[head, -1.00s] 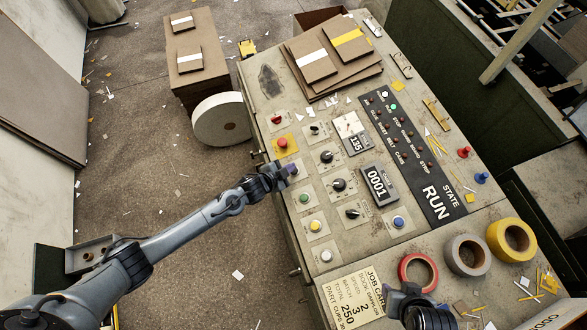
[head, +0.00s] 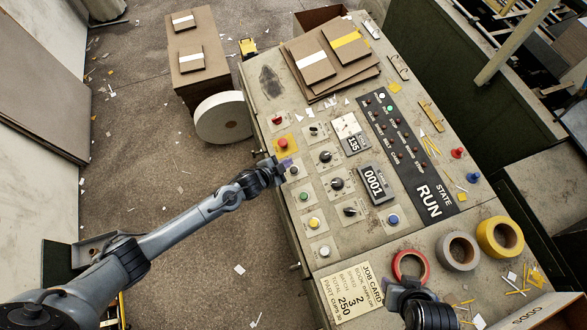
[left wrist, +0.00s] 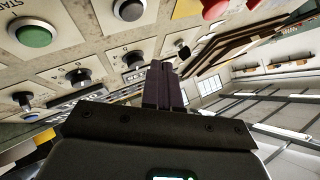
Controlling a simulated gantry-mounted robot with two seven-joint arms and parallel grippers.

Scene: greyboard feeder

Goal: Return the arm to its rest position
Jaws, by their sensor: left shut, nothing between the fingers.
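My left arm reaches in from the left in the head view. Its gripper (head: 285,163) is shut and empty at the left edge of the control panel (head: 285,95), just below the red button (head: 283,143) on its yellow plate. In the left wrist view the dark fingers (left wrist: 163,88) are together with nothing between them. A green button (left wrist: 37,32) and black knobs (left wrist: 77,77) lie to their left. I cannot tell the exact gap between fingertips and panel. My right gripper (head: 408,292) shows at the bottom, below the red tape roll; its jaws are unclear.
A white roll (head: 222,118) and a cardboard box (head: 192,50) stand left of the panel. Cardboard sheets (head: 335,60) lie on its far end. Grey (head: 442,252) and yellow (head: 486,237) tape rolls sit near the right arm. The floor (head: 150,165) beside my left arm is mostly clear.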

